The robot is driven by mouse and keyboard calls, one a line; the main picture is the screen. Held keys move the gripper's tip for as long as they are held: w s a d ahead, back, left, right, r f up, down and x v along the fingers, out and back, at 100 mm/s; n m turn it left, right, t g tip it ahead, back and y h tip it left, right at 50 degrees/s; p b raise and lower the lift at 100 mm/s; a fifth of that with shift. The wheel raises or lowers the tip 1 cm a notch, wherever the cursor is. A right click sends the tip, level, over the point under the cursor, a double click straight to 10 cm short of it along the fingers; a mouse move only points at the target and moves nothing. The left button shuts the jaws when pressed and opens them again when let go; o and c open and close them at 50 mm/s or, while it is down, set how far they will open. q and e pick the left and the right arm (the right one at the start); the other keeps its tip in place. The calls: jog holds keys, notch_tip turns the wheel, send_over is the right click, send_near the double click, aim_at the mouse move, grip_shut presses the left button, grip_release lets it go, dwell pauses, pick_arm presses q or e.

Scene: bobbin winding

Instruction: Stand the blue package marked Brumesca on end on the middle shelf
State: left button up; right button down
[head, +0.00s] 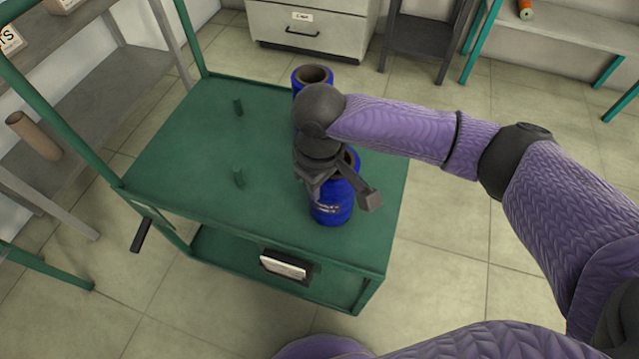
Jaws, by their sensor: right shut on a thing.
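My right gripper (338,190) reaches down over the green trolley's top, its fingers on either side of a blue package (333,212). It is shut on this package, which stands upright near the trolley's right front. Small pale lettering shows on its front, too small to read. The package's top is partly hidden by the gripper. A second blue package (300,78) with a brown hollow core stands behind, partly hidden by my right arm. A grey shelf unit (95,68) stands at the left; I cannot tell which board is the middle one. My left gripper is not in view.
A grey drawer cabinet (310,32) stands behind. Tiled floor is open at the right.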

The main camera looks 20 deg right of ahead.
jog(key=c, duration=0.9)
grip_release()
jog(key=shift+f, duration=0.1)
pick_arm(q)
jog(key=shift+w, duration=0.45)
pick_arm(e)
jog(key=o, duration=0.3)
